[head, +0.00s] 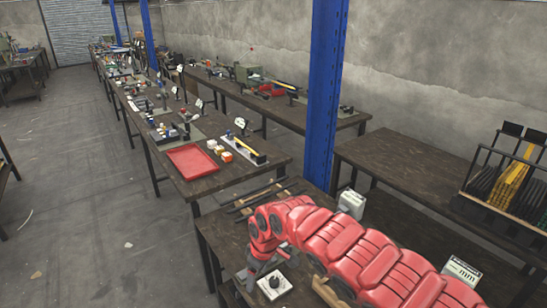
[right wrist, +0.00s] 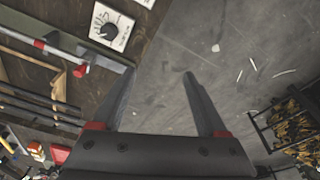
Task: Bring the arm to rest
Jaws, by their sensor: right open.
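My right arm (head: 345,250) is red and reaches in from the lower right over the near table (head: 218,232). Its gripper (head: 250,281) points down by the table's front edge, small and partly hidden in the head view. In the right wrist view the gripper (right wrist: 160,75) shows two dark fingers set wide apart with nothing between them. Bare concrete floor shows beyond the fingers. My left gripper is not in view.
Dark rods (head: 262,195) lie behind the arm. A blue post (head: 325,90) stands behind the table. A red tray (head: 193,161) sits on the table beyond.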

